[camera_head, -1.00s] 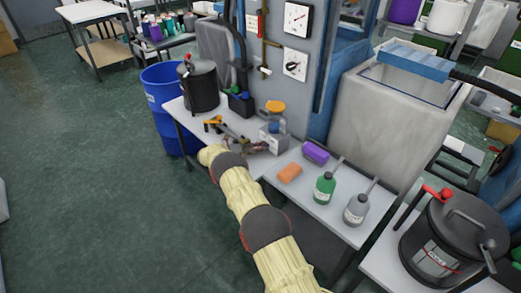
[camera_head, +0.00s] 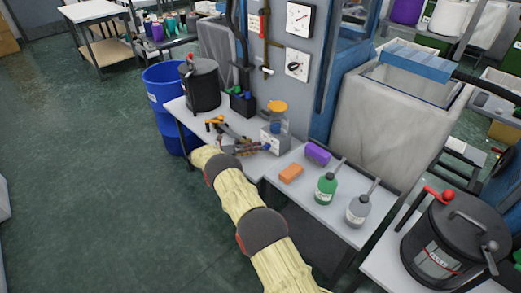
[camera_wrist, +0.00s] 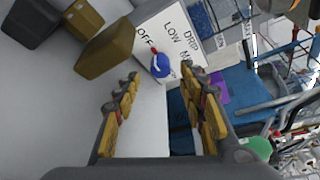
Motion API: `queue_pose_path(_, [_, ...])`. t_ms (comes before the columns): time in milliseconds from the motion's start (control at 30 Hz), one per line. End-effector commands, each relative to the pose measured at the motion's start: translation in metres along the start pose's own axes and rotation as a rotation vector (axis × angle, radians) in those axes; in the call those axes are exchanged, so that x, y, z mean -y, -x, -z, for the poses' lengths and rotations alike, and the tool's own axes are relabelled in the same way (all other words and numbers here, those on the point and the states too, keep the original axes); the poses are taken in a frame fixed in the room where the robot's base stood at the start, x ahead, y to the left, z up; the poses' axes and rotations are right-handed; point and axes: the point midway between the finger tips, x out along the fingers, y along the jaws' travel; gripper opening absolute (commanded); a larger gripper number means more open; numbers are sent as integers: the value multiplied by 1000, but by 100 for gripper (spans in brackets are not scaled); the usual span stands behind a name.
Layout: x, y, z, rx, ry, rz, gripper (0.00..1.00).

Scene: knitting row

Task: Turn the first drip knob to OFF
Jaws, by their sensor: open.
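The drip knob (camera_wrist: 161,68) is blue with a white stripe and a red tip, on a white box face (camera_wrist: 185,25) lettered OFF, LOW, M and DRIP. Its red tip lies on the side towards OFF; I cannot tell its exact setting. My gripper (camera_wrist: 160,84) is open, with yellow-padded fingers apart to either side of the knob in the picture. No contact shows. In the head view my gripper (camera_head: 243,147) is small, just left of the white drip box (camera_head: 277,141) with its orange-capped bottle (camera_head: 277,107). The knob is not distinguishable there.
A black pot (camera_head: 200,85) and a black holder (camera_head: 242,104) stand behind my gripper on the bench. An orange block (camera_head: 291,173), a purple block (camera_head: 317,153), a green bottle (camera_head: 325,190) and a grey bottle (camera_head: 358,210) stand to the right.

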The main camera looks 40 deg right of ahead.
Motion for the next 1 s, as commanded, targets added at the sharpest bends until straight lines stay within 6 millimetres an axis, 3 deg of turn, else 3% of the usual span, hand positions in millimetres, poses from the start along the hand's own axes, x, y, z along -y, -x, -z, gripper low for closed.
queue_pose_path(200, [-1, 46, 0, 2, 1, -1, 41])
queue_pose_path(400, [-1, 72, 0, 1, -1, -1, 41])
queue_pose_path(1000, [-1, 79, 0, 0, 0, 0, 41])
